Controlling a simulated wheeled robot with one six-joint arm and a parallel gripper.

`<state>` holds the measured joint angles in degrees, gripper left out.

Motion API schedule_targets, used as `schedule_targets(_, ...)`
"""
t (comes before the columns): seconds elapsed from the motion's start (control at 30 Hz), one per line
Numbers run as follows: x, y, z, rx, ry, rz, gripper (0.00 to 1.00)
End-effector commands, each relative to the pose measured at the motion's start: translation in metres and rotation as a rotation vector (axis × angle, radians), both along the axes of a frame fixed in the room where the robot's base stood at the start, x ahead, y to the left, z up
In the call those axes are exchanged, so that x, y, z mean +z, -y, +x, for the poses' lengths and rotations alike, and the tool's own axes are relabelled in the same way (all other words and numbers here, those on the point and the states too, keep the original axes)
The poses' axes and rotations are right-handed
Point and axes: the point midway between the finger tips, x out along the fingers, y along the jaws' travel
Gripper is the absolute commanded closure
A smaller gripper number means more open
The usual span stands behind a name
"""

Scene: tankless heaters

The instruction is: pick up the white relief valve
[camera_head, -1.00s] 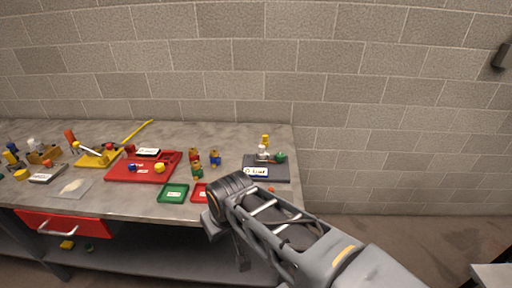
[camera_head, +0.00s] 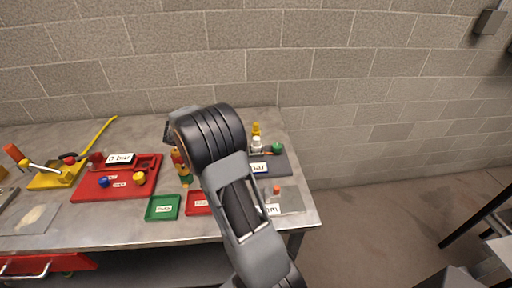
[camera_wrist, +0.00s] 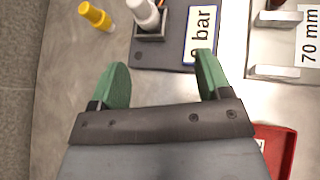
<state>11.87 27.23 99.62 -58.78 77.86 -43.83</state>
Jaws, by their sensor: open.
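The white relief valve (camera_head: 256,145) stands on a dark grey board (camera_head: 284,165) at the right end of the bench. In the wrist view the valve (camera_wrist: 145,12) is at the top edge, cut off by the frame, with its lower end in a small grey holder (camera_wrist: 151,35). My gripper (camera_wrist: 158,72) is open and empty, its green fingers apart. The valve lies beyond the fingertips, between their directions but nearer the left finger. In the head view my arm hides the gripper.
A "bar" label plate (camera_wrist: 202,35) is on the board. A metal fixture marked 70 mm (camera_wrist: 311,36) and a red tray (camera_wrist: 272,148) are at right. A green tray (camera_head: 163,207) is on the bench.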

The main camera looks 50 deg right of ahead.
Motion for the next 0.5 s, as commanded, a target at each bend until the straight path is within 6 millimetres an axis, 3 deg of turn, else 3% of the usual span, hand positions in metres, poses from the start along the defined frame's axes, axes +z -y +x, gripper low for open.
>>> schedule_targets(0.23, -0.019, 0.033, 0.017, 0.064, -0.186, -0.088, 0.29)
schedule_targets(0.5, -0.035, 0.071, 0.005, 0.071, -0.211, -0.1, 0.29)
